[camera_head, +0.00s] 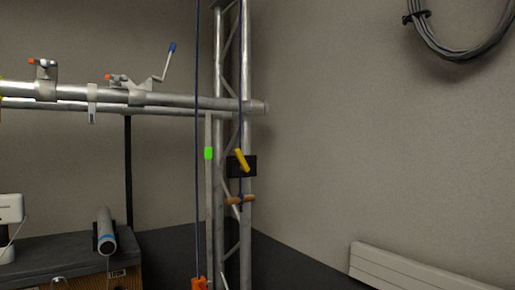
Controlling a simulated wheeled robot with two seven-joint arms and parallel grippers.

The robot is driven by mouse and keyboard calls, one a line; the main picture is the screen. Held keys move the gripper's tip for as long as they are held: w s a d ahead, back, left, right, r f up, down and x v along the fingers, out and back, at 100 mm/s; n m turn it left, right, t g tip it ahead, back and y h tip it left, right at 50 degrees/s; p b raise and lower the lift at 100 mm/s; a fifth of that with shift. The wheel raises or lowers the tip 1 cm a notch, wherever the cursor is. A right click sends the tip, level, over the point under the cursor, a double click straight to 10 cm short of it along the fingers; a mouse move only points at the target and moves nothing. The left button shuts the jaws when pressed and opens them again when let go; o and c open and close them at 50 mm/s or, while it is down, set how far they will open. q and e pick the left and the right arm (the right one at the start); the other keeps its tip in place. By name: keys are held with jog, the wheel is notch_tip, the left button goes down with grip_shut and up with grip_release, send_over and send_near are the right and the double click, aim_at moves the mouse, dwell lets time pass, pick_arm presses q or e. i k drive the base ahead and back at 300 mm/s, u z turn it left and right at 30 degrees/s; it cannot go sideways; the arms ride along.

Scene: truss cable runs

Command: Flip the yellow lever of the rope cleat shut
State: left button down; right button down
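The rope cleat (250,169) is a small black block on the upright truss tower (246,70). Its yellow lever (241,159) sticks out at a slant, its upper end leaning left. A dark blue rope (240,110) comes down to the cleat and shows again below it near a wooden-looking peg (240,199). Neither of my grippers is in view.
A horizontal silver truss (160,99) with clamps and a blue-tipped crank (165,62) joins the tower from the left. A second rope (198,150) hangs left of the tower to an orange piece (199,284). A dark-topped case (70,262) stands lower left. A coiled cable (455,50) hangs upper right.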

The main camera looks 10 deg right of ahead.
aim_at(244, 166)
jog(key=u, duration=0.45)
jog(key=i, duration=1.2)
jog(key=z, duration=0.55)
